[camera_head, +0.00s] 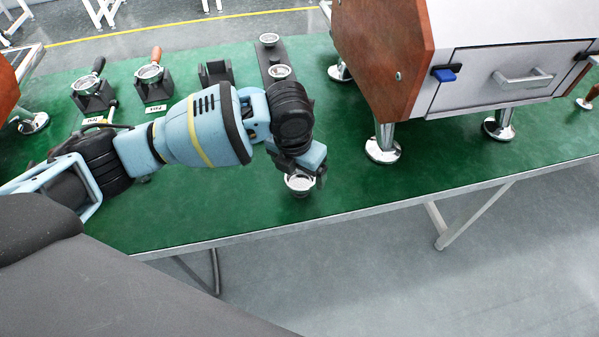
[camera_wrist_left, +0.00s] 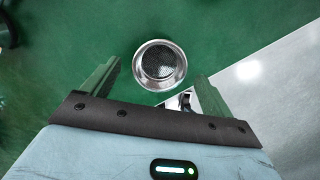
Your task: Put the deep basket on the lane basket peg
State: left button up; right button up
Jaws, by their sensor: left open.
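A round metal basket (camera_head: 299,184) with a shiny rim sits on the green table near its front edge. It also shows in the left wrist view (camera_wrist_left: 159,66), open side up, with a perforated bottom. I take it for the deep basket. My left gripper (camera_head: 304,168) is over it, pointing down, and partly hides it in the head view. Its fingers are apart in the left wrist view, with the basket just beyond and between them; nothing is held. Two other metal baskets sit along a dark stand (camera_head: 274,55) behind my left arm. I cannot make out a bare peg. My right gripper is out of view.
Two portafilters, one with a black handle (camera_head: 91,84) and one with a brown handle (camera_head: 150,73), rest in black holders at the back left. An empty black holder (camera_head: 216,74) stands beside them. The espresso machine (camera_head: 490,60) on metal feet fills the right back. The front table edge is close.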

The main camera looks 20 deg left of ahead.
pick_arm(q)
notch_tip(320, 180, up, 10)
jog(key=s+p, duration=0.1)
jog(key=shift+s+a, duration=0.15)
jog(key=shift+s, duration=0.05)
dwell(0.3)
jog(key=s+d+f+n+t+h, duration=0.1)
jog(key=s+d+f+n+h, duration=0.1)
jog(key=s+d+f+n, duration=0.35)
jog(key=s+d+f+n+h, duration=0.2)
jog(key=s+f+n, duration=0.2)
jog(key=f+n, duration=0.4)
jog(key=s+d+f+n+t+h, duration=0.1)
jog(key=s+d+f+n+h, duration=0.2)
jog(key=s+f+n, duration=0.35)
jog(key=s+a+f+n+t+y, duration=0.1)
jog(key=s+a+f+n, duration=0.2)
jog(key=s, duration=0.5)
jog(key=s+a+f+n+t+y, duration=0.1)
jog(key=s+a+f+n+y, duration=0.1)
jog(key=s+a+n, duration=0.4)
jog(key=s+a+f+n+y, duration=0.2)
jog(key=s+a+f+n, duration=0.2)
jog(key=s+n, duration=0.3)
jog(key=s+a, duration=0.1)
jog(key=s, duration=0.2)
jog(key=shift+s+f+n+t, duration=0.2)
jog(key=shift+n+t, duration=0.1)
jog(key=shift+t, duration=0.1)
